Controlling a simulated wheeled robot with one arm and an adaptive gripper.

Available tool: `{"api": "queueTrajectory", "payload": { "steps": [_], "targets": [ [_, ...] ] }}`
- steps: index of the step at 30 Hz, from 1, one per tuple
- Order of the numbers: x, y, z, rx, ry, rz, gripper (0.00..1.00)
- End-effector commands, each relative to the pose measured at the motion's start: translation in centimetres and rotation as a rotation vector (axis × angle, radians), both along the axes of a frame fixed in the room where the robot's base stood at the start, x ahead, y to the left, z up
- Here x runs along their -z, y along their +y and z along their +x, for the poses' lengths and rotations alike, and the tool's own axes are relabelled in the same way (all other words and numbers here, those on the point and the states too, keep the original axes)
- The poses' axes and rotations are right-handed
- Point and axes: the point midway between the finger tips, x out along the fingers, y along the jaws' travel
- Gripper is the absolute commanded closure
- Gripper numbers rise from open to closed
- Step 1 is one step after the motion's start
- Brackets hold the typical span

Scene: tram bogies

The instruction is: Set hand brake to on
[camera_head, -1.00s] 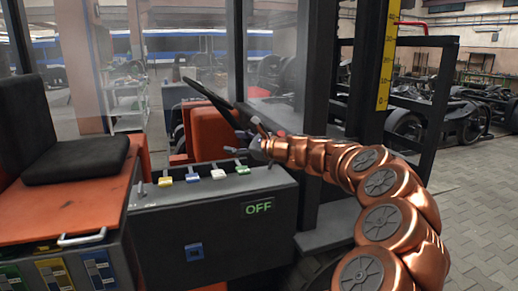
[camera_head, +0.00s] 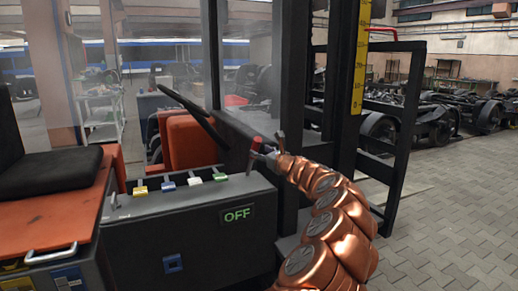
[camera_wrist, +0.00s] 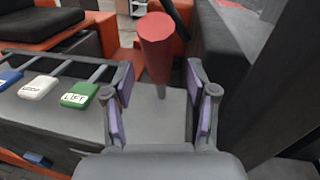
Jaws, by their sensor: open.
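The hand brake lever with a red grip (camera_wrist: 160,47) stands up from the grey console in the wrist view. It also shows as a small red grip (camera_head: 255,144) in the head view. My gripper (camera_wrist: 162,105) is open, its purple-padded fingers on either side of the lever's lower shaft in the picture; I cannot tell whether they reach around it. In the head view my gripper (camera_head: 268,150) is beside the lever at the console's right end. A sign reading OFF (camera_head: 237,215) is on the console's side.
Yellow, blue, white and green levers (camera_head: 193,182) line the console top; the green one reads LIFT (camera_wrist: 79,95). A black steering wheel (camera_head: 193,108) is behind them. The seat (camera_head: 50,172) is at left, and a black mast (camera_head: 345,90) stands at right.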

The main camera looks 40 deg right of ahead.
Motion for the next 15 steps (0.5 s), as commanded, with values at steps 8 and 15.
{"api": "queueTrajectory", "payload": {
  "steps": [8,15],
  "targets": [
    [0.1,-0.4,2.3,-0.001,0.003,-0.001,0.42],
    [-0.1,-0.6,3.4,-0.001,-0.002,-0.002,0.42]
  ]
}}
